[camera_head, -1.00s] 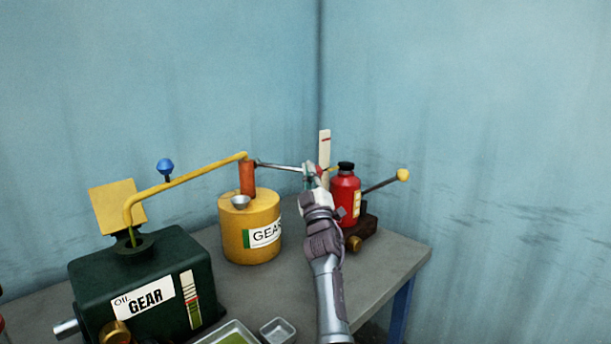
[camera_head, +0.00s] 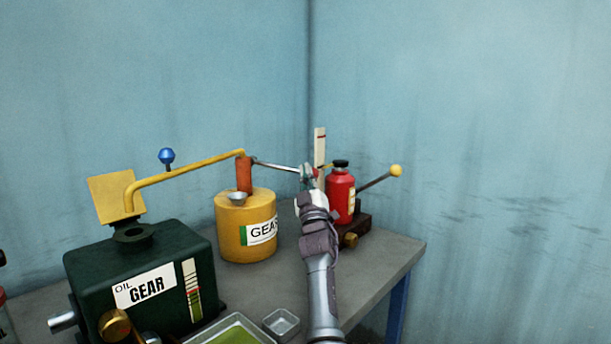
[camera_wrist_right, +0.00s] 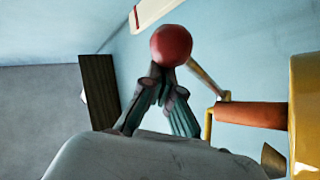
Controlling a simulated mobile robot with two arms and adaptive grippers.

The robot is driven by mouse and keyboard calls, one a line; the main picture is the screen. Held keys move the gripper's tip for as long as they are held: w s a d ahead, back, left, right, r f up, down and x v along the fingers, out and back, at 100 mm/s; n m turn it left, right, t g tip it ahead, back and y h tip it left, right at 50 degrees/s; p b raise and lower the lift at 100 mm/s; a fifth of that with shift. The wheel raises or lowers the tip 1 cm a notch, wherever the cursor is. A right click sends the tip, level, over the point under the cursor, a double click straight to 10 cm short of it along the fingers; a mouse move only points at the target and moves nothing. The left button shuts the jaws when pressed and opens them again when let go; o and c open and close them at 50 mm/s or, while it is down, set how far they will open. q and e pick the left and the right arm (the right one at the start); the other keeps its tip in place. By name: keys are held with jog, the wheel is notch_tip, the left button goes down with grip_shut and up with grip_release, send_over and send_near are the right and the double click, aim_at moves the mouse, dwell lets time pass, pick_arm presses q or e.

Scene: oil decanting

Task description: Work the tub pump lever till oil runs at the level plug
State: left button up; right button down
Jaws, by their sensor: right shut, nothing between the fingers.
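The yellow tub (camera_head: 232,240), labelled "GEAR", stands on the bench with an orange pump column (camera_head: 244,176) on top. The thin metal pump lever (camera_head: 276,167) slopes down to the right towards my right gripper (camera_head: 307,174). In the right wrist view, the lever's red knob (camera_wrist_right: 171,46) sits right at the fingertips of my shut right gripper (camera_wrist_right: 168,72); whether they touch is unclear. A yellow spout pipe (camera_head: 185,170) runs from the pump to above the filler neck (camera_head: 133,233) of the dark green gearbox (camera_head: 85,275). A brass round fitting (camera_head: 115,325) is on the gearbox front. My left gripper is out of view.
A red bottle (camera_head: 340,195) and a rod with a yellow ball (camera_head: 396,171) stand just right of my right gripper. A tray (camera_head: 209,338) with green inside and a small clear dish (camera_head: 282,323) lie at the front. Walls close in behind.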

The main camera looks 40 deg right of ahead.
jog(key=shift+f, duration=0.1)
jog(key=s+a+f, duration=0.3)
jog(key=s+a, duration=0.6)
jog(key=s, duration=0.4)
jog(key=shift+s, duration=0.15)
